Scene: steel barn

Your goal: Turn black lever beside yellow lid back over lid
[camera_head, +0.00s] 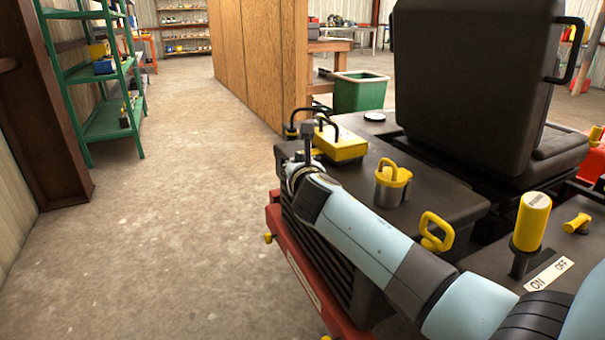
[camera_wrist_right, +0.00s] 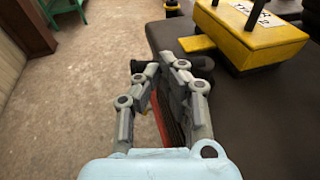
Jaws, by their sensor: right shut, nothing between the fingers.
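A yellow box-shaped lid (camera_head: 342,147) sits on the far left part of the dark machine top. It shows with a white label at upper right in the right wrist view (camera_wrist_right: 248,40). A thin black bent lever (camera_head: 297,113) rises at the lid's left, partly behind my right gripper. My left gripper is out of view.
A metal canister with a yellow top (camera_head: 393,182), a yellow loop handle (camera_head: 436,232) and a yellow knob (camera_head: 531,222) stand on the machine. The concrete floor at left is clear, with a green shelf (camera_head: 105,120) beyond.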

